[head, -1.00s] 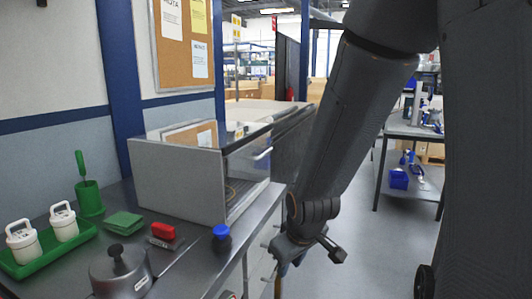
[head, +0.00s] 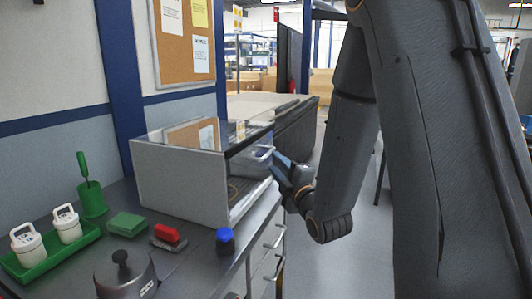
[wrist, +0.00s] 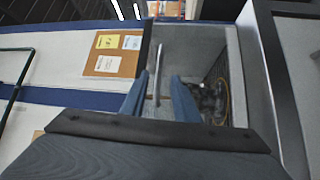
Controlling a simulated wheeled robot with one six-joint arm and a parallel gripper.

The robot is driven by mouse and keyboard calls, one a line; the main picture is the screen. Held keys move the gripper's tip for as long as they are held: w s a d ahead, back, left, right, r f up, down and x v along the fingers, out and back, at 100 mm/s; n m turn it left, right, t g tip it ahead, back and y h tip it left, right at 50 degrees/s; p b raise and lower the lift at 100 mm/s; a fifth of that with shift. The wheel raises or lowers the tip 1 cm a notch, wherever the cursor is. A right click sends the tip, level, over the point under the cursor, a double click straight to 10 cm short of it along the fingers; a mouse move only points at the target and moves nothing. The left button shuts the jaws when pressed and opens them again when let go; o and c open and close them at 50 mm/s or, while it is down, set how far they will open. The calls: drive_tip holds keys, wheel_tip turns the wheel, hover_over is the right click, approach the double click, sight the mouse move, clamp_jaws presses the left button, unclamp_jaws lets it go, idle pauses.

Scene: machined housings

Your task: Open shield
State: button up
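The shield is the clear front panel (head: 246,172) of a grey box on the bench, and it looks closed. Its pale bar handle (head: 262,154) faces my arm in the head view. My gripper (head: 277,160) is at the box's front, close to the handle. In the wrist view my gripper (wrist: 156,88) has its two blue fingers apart with nothing held. The handle (wrist: 158,68) appears as an upright bar in line with the gap between the fingertips. Whether it touches a finger, I cannot tell. Inside the box, a dark round object (wrist: 212,95) shows.
Drawer handles (head: 275,240) stick out below the bench edge.

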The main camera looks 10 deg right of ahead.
sight(269, 152)
drive_tip(key=w, duration=0.2)
drive_tip(key=w+p, duration=0.1)
drive_tip(key=w, duration=0.2)
drive_tip(key=w+r+p, duration=0.1)
drive_tip(key=w, duration=0.1)
drive_tip(key=shift+w+a, duration=0.3)
drive_tip(key=shift+a, duration=0.05)
clamp_jaws()
